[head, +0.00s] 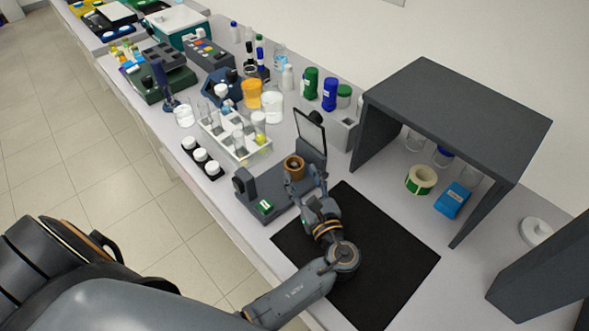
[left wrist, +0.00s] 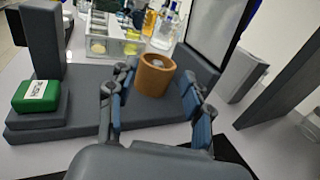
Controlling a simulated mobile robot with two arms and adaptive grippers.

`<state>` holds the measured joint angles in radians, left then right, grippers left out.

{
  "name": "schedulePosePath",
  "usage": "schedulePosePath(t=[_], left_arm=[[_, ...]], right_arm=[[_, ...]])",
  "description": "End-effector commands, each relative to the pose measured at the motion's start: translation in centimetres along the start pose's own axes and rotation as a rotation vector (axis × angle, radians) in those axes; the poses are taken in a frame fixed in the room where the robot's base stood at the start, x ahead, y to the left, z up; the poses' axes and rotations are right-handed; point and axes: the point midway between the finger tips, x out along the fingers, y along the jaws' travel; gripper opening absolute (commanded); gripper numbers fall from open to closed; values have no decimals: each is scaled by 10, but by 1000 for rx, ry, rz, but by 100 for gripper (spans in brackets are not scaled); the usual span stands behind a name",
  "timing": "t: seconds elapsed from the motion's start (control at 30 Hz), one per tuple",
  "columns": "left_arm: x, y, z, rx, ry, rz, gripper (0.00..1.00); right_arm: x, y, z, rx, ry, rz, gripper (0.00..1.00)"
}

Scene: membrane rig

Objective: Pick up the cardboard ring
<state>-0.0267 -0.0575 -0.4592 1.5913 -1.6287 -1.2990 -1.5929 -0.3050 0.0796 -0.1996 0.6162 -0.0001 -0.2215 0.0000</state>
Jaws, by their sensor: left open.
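The cardboard ring (head: 294,168) is a brown, short tube on the grey rig (head: 268,190), beside the rig's upright panel. In the left wrist view the ring (left wrist: 155,74) stands upright just beyond and between my fingers. My left gripper (head: 304,183) is open, its fingers reaching toward the ring from the front. The left wrist view shows the two fingers (left wrist: 157,100) spread on either side of the ring's near side, with a gap at each side. Whether a finger touches it cannot be told. My right gripper is not in view.
A green labelled block (head: 265,206) sits on the rig's left end. A black mat (head: 400,262) lies in front. A tube rack (head: 235,138) stands behind left. A dark shelf (head: 455,110) covers a green-and-cream roll (head: 420,180) and a blue box (head: 453,200) at right.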

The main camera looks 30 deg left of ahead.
Motion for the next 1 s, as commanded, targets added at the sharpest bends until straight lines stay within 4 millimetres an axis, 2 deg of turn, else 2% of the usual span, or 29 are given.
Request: schedulePosePath(t=[0.2, 0.4, 0.63, 0.67, 0.73, 1.0], left_arm=[[30, 2, -3, -1, -3, 2, 51], [50, 2, -1, 0, -1, 0, 51], [52, 2, 0, 0, 1, 0, 51], [51, 2, 0, 0, 1, 0, 46], [51, 2, 0, 0, 1, 0, 32], [51, 2, 0, 1, 1, 0, 31]], right_arm=[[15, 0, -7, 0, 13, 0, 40], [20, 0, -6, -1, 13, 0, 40], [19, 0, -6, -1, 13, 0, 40], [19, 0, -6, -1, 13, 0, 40], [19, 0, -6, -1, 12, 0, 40], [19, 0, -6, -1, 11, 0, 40]])
